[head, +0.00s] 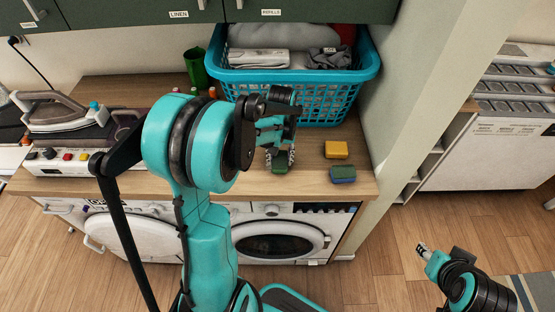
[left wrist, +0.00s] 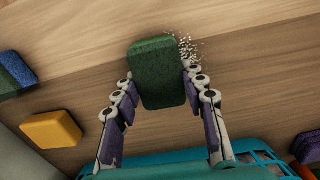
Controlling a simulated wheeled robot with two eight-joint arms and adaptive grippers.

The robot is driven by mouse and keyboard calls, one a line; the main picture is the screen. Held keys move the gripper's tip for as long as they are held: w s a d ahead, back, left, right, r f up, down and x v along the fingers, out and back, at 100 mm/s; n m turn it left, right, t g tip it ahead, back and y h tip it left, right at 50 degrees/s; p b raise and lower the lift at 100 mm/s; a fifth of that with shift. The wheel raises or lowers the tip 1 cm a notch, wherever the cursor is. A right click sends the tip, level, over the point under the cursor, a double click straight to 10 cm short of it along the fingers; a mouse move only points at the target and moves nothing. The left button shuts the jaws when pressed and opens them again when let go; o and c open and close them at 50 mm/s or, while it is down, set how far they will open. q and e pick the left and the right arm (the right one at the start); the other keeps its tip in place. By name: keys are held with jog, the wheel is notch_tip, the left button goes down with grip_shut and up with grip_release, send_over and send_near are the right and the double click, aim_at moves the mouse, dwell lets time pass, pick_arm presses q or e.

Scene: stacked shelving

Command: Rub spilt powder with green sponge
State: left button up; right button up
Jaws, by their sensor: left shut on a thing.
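The green sponge (left wrist: 156,72) is held between the fingers of my left gripper (left wrist: 157,88), down at the wooden counter. It also shows in the head view (head: 280,169), below my left gripper (head: 279,158), near the counter's front edge. The spilt powder (left wrist: 190,48) is a patch of white grains beside the sponge's upper right edge in the left wrist view. Part of it may be hidden under the sponge, and I cannot make it out in the head view. My right gripper (head: 424,251) is apart, over the floor at the lower right; its fingers are too small to judge.
A yellow sponge (head: 336,149) and a blue-and-green sponge (head: 342,174) lie right of my left gripper. A turquoise laundry basket (head: 290,77) stands behind it. A green cup (head: 195,66) and an iron (head: 57,108) are to the left. Cabinets hang above; washing machines stand below.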

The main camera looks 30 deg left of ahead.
pick_arm(q)
jog(key=shift+w+d, duration=0.2)
jog(key=shift+w, duration=0.4)
jog(key=shift+w+d, duration=0.15)
jog(key=shift+w, duration=0.4)
jog(key=shift+s+a+r, duration=0.1)
jog(key=shift+s+a, duration=0.05)
jog(key=shift+s, duration=0.35)
jog(key=shift+s+a, duration=0.15)
jog(key=shift+s, duration=0.3)
jog(key=shift+s+a, duration=0.2)
jog(key=shift+s, duration=0.35)
jog(key=shift+s+a, duration=0.15)
jog(key=shift+s, duration=0.35)
jog(key=shift+s+a, duration=0.1)
jog(key=shift+s, duration=0.15)
jog(key=shift+w+d, duration=0.15)
jog(key=shift+w, duration=0.35)
jog(key=shift+w+d, duration=0.15)
jog(key=shift+w, duration=0.35)
jog(key=shift+w+d, duration=0.35)
jog(key=shift+w, duration=0.5)
jog(key=shift+w+d, duration=0.1)
jog(key=shift+w, duration=0.25)
jog(key=shift+s+a+f, duration=0.15)
jog(key=shift+s, duration=0.4)
jog(key=shift+s+a+f, duration=0.1)
jog(key=shift+s+a, duration=0.05)
jog(key=shift+s, duration=0.4)
